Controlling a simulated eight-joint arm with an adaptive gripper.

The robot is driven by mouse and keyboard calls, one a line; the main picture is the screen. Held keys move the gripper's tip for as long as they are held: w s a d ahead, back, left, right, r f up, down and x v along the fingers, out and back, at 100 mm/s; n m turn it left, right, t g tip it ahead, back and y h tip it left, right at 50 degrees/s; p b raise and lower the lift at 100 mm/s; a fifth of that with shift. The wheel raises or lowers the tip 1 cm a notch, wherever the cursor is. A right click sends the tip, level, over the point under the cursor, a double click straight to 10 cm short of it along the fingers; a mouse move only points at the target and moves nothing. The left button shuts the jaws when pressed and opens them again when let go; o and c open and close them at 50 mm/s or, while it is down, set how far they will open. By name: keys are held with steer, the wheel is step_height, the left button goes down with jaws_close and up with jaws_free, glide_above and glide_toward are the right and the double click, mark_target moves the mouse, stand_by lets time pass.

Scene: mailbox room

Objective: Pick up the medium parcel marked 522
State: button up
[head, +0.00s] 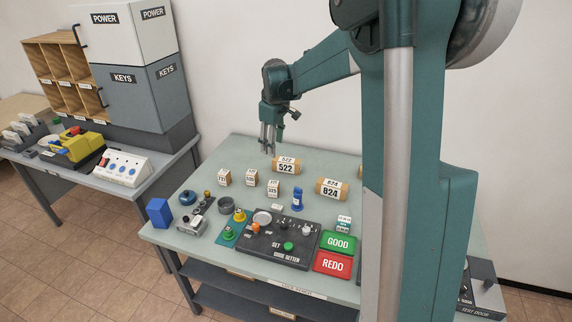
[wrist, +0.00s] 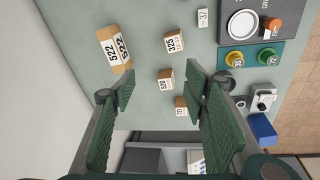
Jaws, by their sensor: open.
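The medium parcel marked 522 (head: 286,166) is a brown box with white labels, lying on the grey-green table toward its back edge. In the wrist view the 522 parcel (wrist: 115,48) is at the upper left, beyond the fingers and outside the space between them. My gripper (head: 268,146) hangs above the table, just left of the parcel in the head view. In the wrist view my gripper (wrist: 160,88) is open, with nothing between its green fingers. The gap between gripper and parcel is hard to judge.
A similar parcel marked 824 (head: 331,189) lies to the right. Small cubes, including one marked 325 (head: 273,188), stand in front. A black setter panel (head: 283,241), a green GOOD tray (head: 338,242) and a red REDO tray (head: 333,264) lie near the front. The wall is behind.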

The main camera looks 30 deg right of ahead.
steer(key=w+d+f+n+g+p, duration=0.1)
steer(key=w+d+f+p, duration=0.1)
steer(key=w+d+f, duration=0.4)
steer(key=n+g+p, duration=0.1)
steer(key=n+p, duration=0.1)
glide_above(286, 160)
step_height(286, 160, down, 8)
steer(key=shift+s+f, duration=0.15)
steer(key=shift+d+f, duration=0.1)
steer(key=shift+f, duration=0.3)
steer(key=shift+f, duration=1.25)
steer(key=shift+w+d+f+b, duration=0.1)
steer(key=shift+w+f+b, duration=0.05)
steer(key=shift+f, duration=1.15)
steer(key=shift+w+d+f+b, duration=0.1)
steer(key=shift+f+b, duration=0.05)
steer(key=shift+f, duration=1.15)
steer(key=shift+a, duration=0.1)
steer(key=c, duration=1.1)
